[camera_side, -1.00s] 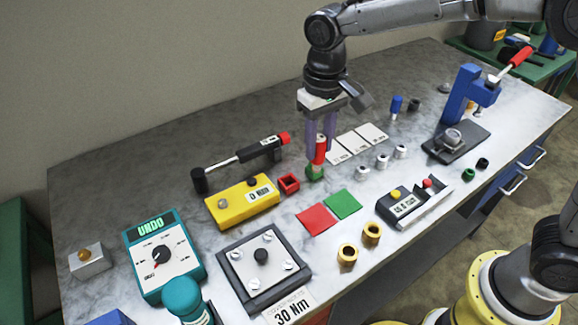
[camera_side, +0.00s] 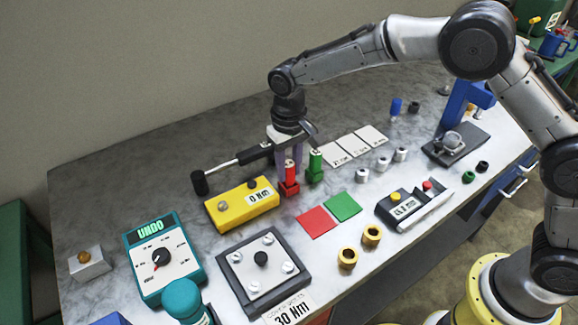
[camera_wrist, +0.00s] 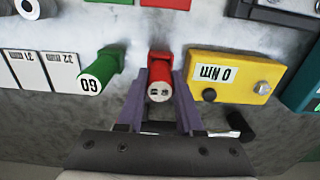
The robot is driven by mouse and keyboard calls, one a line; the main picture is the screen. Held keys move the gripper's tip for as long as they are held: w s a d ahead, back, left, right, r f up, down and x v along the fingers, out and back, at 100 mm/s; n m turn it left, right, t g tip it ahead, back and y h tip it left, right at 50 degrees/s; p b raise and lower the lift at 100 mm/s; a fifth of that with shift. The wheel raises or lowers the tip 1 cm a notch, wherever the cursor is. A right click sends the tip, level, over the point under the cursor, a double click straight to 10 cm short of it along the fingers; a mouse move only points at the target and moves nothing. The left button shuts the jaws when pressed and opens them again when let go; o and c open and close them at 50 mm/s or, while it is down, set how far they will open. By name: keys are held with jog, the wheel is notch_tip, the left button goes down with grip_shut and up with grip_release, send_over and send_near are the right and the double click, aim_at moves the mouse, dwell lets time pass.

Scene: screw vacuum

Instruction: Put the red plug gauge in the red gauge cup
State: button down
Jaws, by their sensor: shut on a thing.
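The red plug gauge (camera_side: 290,172) stands upright between the fingers of my gripper (camera_side: 290,164), which is shut on it. In the wrist view, the purple fingers of my gripper (camera_wrist: 160,95) flank the red plug gauge (camera_wrist: 160,90), with its pale marked end facing the camera. The red gauge cup (camera_side: 289,189) is directly below, and the gauge's lower end is in line with it and appears to be inside its mouth. How deep it sits cannot be told.
A green gauge (camera_side: 315,163) stands in a green cup close to the right. The yellow display box (camera_side: 243,204) is close to the left, and a black-handled tool (camera_side: 225,167) lies behind. Red (camera_side: 316,222) and green (camera_side: 342,207) pads lie in front.

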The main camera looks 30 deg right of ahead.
jog(key=shift+f, duration=0.1)
jog(key=c, duration=0.6)
grip_release()
jog(key=shift+o, duration=0.2)
notch_tip(320, 180, up, 12)
